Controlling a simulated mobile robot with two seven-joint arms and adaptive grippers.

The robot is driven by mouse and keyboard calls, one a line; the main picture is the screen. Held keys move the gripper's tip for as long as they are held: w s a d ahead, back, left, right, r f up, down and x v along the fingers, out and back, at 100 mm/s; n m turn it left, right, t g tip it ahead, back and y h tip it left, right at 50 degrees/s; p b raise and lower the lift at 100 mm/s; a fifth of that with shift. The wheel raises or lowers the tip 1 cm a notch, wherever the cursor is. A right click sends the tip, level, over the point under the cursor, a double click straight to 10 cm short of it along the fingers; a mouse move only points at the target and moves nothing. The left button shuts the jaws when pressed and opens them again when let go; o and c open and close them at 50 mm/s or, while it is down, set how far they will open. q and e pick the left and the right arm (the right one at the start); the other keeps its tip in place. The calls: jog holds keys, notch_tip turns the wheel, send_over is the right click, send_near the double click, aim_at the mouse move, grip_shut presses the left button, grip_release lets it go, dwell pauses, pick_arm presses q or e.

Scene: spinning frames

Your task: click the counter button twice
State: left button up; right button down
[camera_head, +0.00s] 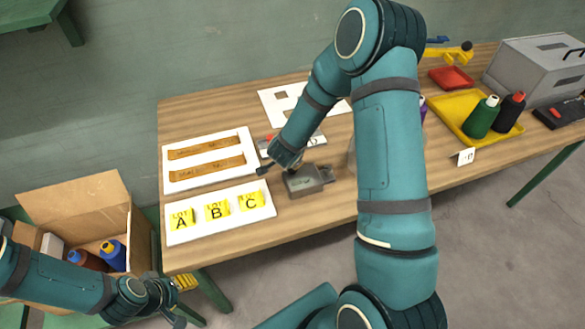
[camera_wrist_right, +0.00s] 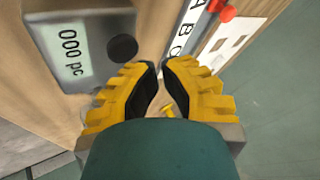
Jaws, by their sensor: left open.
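The counter (camera_head: 305,181) is a small grey box on the wooden table, right of the A, B, C card. In the right wrist view the counter (camera_wrist_right: 72,45) shows "000 pc" on its display, and its dark round button (camera_wrist_right: 123,47) stands out beside it. My right gripper (camera_wrist_right: 160,66) has yellow fingers with black pads, their tips together and empty. The tips are close to the button in the picture; I cannot tell whether they touch. My left gripper (camera_head: 182,300) is open, low at the left, off the table's front edge and away from the counter.
A white card with A, B, C labels (camera_head: 222,226) and a card with two brown strips (camera_head: 210,180) lie left of the counter. A yellow tray (camera_head: 452,108) with spools and a grey case (camera_head: 530,68) are at the right. A cardboard box (camera_head: 85,208) stands left.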

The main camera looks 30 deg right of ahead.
jog(key=shift+f+b, duration=0.3)
jog(key=shift+f, duration=0.1)
jog(key=shift+f+b, duration=0.5)
jog(key=shift+f, duration=0.15)
dwell(0.8)
jog(key=shift+r, duration=0.15)
jog(key=shift+r+p, duration=0.95)
notch_tip(320, 180, up, 5)
jog(key=p, duration=0.4)
dwell(0.3)
dwell(1.7)
